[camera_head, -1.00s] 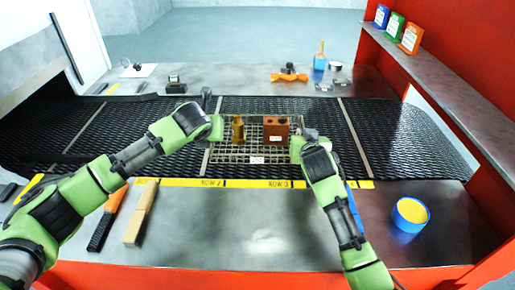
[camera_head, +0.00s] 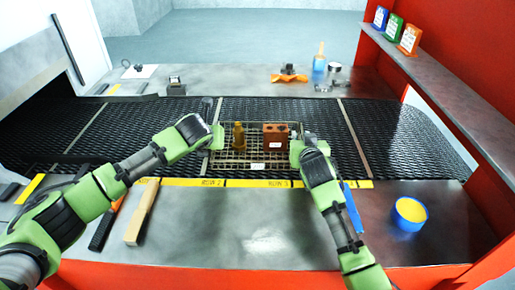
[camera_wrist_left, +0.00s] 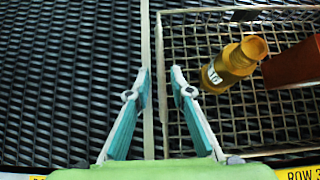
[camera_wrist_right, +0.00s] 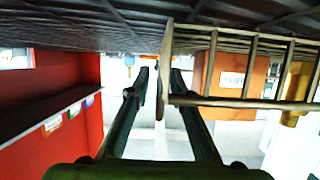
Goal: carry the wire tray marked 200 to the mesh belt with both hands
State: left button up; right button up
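The wire tray (camera_head: 240,167) with a label reading 200 lies level over the mesh belt. A yellow bottle (camera_head: 238,137) and a brown block (camera_head: 275,138) stand in it. My left gripper (camera_head: 216,137) is at its left end; in the left wrist view its fingers (camera_wrist_left: 161,85) stand on either side of the tray's end wall. My right gripper (camera_head: 298,146) is at the right end; in the right wrist view its fingers (camera_wrist_right: 163,85) close about a wire of the tray.
The mesh belt (camera_head: 400,140) runs left to right, with a yellow marked strip (camera_head: 205,182) along its near edge. A wooden block (camera_head: 141,213) and a blue tub of yellow stuff (camera_head: 410,213) stand on the near counter. Several items lie on the far counter.

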jog(key=f, duration=0.2)
jog(key=shift+s+f, duration=0.3)
jog(key=shift+s, duration=0.05)
pick_arm(q)
jog(key=v, duration=0.8)
jog(key=shift+s, duration=0.15)
pick_arm(e)
jog(key=shift+a, duration=0.1)
pick_arm(q)
jog(key=shift+f, duration=0.15)
pick_arm(e)
jog(key=shift+s+r, duration=0.1)
jog(key=shift+s, duration=0.2)
jog(key=s+r, duration=0.3)
jog(key=s, duration=0.2)
jog(key=shift+r, duration=0.4)
jog(key=shift+s+r, duration=0.6)
jog(key=shift+r, duration=0.1)
